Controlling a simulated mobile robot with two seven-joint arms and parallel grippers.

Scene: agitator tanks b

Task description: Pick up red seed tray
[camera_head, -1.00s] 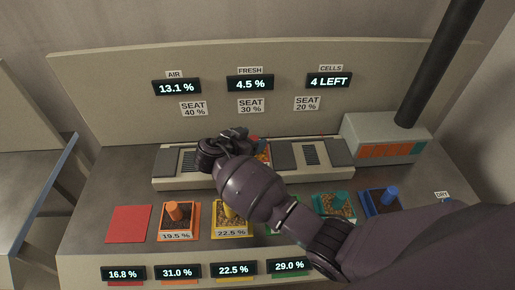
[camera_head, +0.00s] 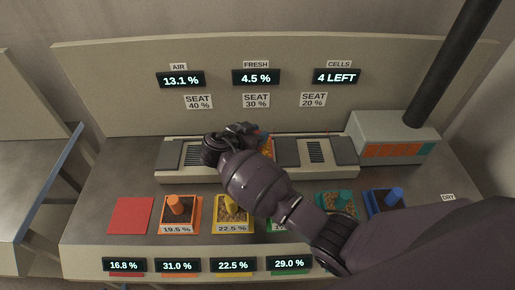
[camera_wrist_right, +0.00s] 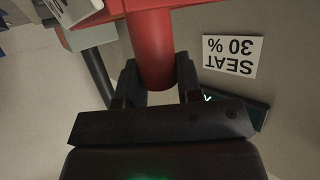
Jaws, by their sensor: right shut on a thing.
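My right gripper (camera_head: 247,130) is over the middle of the long bench fixture, and its arm hides much of that spot. In the right wrist view the right gripper (camera_wrist_right: 155,80) is shut around the round red handle (camera_wrist_right: 152,42) of the red seed tray (camera_wrist_right: 205,12). Only part of the tray's red body shows there, at the top edge. In the head view just a small red bit shows beside the gripper, so I cannot tell whether the tray touches the fixture. My left gripper is not in view.
A bare red square (camera_head: 130,216) lies at the bench's front left. An orange tray (camera_head: 179,212), a yellow tray (camera_head: 233,212), a green one partly hidden, a teal tray (camera_head: 337,203) and a blue tray (camera_head: 385,202) stand along the row. A grey box (camera_head: 395,140) with a black pipe stands at right.

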